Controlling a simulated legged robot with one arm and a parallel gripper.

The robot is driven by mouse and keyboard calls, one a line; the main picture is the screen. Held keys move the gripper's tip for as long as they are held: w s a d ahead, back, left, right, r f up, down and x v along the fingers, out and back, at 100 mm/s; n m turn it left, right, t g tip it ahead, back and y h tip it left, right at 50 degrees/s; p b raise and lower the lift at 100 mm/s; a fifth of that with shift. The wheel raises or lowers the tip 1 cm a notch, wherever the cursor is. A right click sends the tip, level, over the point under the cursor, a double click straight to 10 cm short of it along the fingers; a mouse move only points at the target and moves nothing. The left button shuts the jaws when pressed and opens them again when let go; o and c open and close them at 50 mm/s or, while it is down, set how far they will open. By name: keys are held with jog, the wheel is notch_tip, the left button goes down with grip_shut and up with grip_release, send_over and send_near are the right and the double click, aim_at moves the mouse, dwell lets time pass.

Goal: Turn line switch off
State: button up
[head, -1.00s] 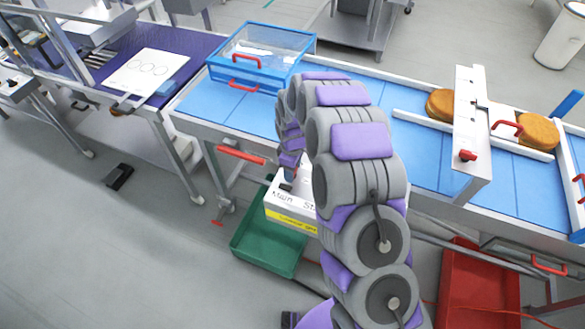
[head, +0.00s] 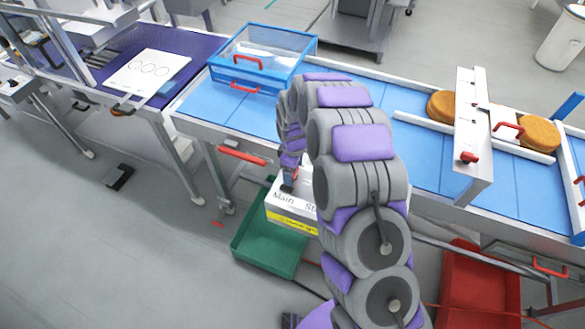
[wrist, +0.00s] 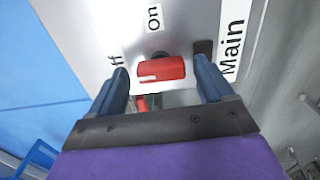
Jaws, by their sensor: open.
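The line switch is a red knob (wrist: 162,70) on a grey metal panel in the wrist view. "On" is printed above it and a partly hidden label ending in "ff" to its left. A white line marks the knob's left part, on the "ff" side. My gripper (wrist: 161,76) is open, with one blue finger on each side of the knob; I cannot tell whether they touch it. In the head view the switch box (head: 291,214), lettered "Main St...", stands below the conveyor edge, partly hidden by my arm. My gripper's end (head: 289,182) is at the box.
The blue conveyor (head: 225,105) runs behind the box. A clear-lidded blue case (head: 262,60) and a white gate (head: 470,135) stand on it. A red handle (head: 242,155) is left of the box. Green (head: 262,250) and red (head: 480,275) bins sit below.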

jog(key=shift+r, duration=0.1)
notch_tip(320, 180, up, 17)
dwell(0.4)
dwell(0.4)
jog(key=s+d+r+m+b, duration=0.1)
jog(key=s+d+r+m, duration=0.1)
jog(key=s+d, duration=0.35)
jog(key=s+d+r+m+g+b, duration=0.1)
jog(key=s+d+r+m+b, duration=0.15)
jog(key=s, duration=0.55)
jog(key=s+d+r+m+b, duration=0.1)
jog(key=s+d+m, duration=0.2)
jog(key=s, duration=0.4)
jog(key=s+d+f+m+b, duration=0.1)
jog(key=s+d+f+m, duration=0.1)
jog(key=s, duration=0.7)
jog(key=s+d+f+m+b, duration=0.1)
jog(key=s+d+m, duration=0.2)
jog(key=s, duration=0.7)
jog(key=shift+s+d+f+m+g+b, duration=0.15)
jog(key=shift+f+m+g+b, duration=0.25)
jog(key=shift+m, duration=0.45)
